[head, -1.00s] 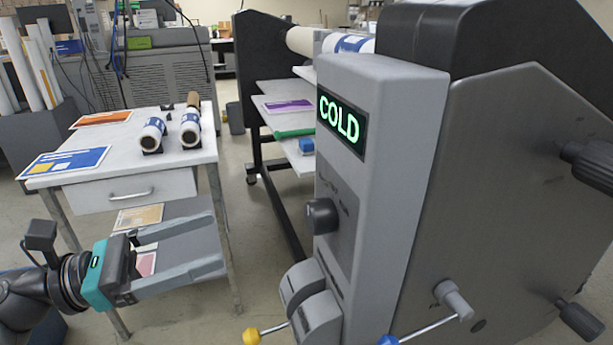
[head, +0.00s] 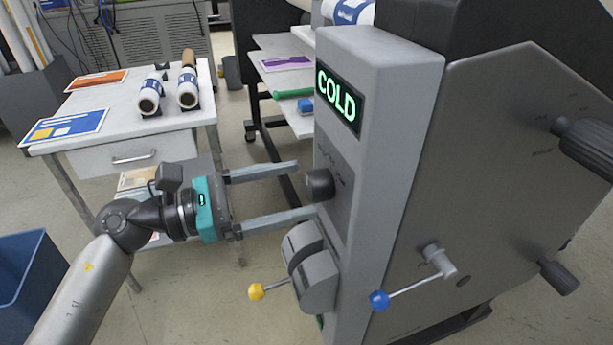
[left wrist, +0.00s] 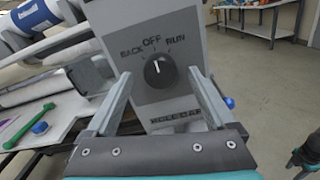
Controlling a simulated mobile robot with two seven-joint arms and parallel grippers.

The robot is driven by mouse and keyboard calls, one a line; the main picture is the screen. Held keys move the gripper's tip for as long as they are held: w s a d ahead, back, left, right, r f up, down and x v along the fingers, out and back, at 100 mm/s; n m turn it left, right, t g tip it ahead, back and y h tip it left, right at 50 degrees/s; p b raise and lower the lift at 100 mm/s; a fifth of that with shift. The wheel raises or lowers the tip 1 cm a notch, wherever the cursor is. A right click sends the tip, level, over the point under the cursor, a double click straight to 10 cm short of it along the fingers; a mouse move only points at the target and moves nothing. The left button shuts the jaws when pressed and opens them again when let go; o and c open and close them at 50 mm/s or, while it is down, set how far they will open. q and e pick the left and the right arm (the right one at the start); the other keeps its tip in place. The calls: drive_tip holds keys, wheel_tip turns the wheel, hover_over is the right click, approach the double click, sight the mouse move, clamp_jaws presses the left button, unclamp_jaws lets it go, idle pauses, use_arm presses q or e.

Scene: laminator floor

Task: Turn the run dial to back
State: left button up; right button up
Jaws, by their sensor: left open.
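The run dial (head: 320,184) is a black round knob on the grey control column of the laminator (head: 375,130). In the left wrist view the dial (left wrist: 160,71) has a white mark that points up at OFF, with BACK to its left and RUN to its right. My left gripper (head: 306,189) is open, its fingers pointing at the dial. In the left wrist view the fingers of my left gripper (left wrist: 160,80) stand either side of the dial, apart from it; whether the tips reach its depth I cannot tell.
Below the dial are a grey rounded housing (head: 312,268), a yellow-knobbed lever (head: 256,291) and a blue-knobbed lever (head: 380,300). A lit COLD display (head: 338,98) is above. A white table (head: 120,105) with rolls stands left, a blue bin (head: 28,275) lower left.

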sight(308, 186)
use_arm(q)
drive_tip(key=shift+x, duration=1.55)
drive_tip(key=c, duration=1.4)
